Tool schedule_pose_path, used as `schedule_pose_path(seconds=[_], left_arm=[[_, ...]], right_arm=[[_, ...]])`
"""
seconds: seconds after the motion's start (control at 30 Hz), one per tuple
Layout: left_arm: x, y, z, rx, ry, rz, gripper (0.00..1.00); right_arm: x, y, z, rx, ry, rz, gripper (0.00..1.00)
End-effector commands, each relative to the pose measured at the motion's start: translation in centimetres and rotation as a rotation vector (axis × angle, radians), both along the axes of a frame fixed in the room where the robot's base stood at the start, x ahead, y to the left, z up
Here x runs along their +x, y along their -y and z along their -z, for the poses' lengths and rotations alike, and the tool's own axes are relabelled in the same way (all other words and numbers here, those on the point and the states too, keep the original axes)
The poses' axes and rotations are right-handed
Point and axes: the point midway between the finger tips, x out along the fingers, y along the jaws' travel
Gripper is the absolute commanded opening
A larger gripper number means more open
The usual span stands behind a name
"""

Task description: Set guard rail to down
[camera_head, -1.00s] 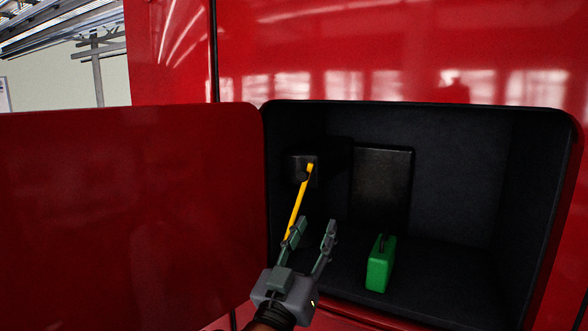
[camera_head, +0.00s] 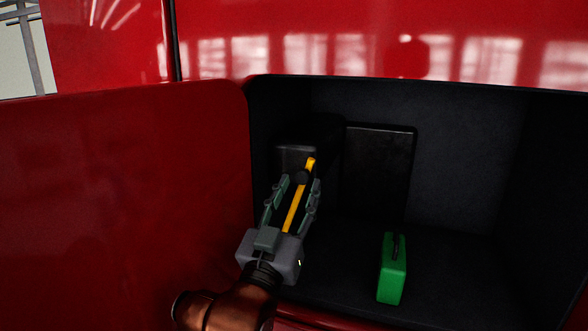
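A yellow lever (camera_head: 293,211), which seems to be the guard rail control, sits on a dark box (camera_head: 296,157) inside the compartment. Its upper end is at a round pivot, and the lever slants down and slightly left. The lever's lower end is hidden by the gripper body.
The dark compartment (camera_head: 455,170) is set in a red body (camera_head: 330,45). An open red door (camera_head: 110,200) fills the left side. A green case (camera_head: 392,270) stands on the compartment floor right of my gripper. A dark panel (camera_head: 378,175) is behind it. The right side is free.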

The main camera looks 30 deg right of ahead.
Motion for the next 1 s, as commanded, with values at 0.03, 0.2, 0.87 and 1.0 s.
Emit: schedule_pose_path(seconds=[0.03, 0.2, 0.87, 1.0], left_arm=[[-0.3, 0.0, -0.7, 0.0, -0.003, -0.001, 0.4], [-1.8, -0.1, -1.5, 0.001, -0.02, -0.005, 0.4], [0.5, -0.1, -1.7, 0.0, 0.007, 0.0, 0.4], [-1.1, -0.1, -1.6, 0.001, -0.013, -0.003, 0.4]], right_arm=[[0.8, 0.6, -0.6, -0.002, -0.003, 0.004, 0.38], [3.8, 2.0, -0.8, -0.002, -0.015, 0.004, 0.38], [4.8, 2.5, -0.7, -0.002, -0.017, 0.002, 0.2], [4.8, 2.5, -0.7, -0.001, -0.018, 0.001, 0.1]])
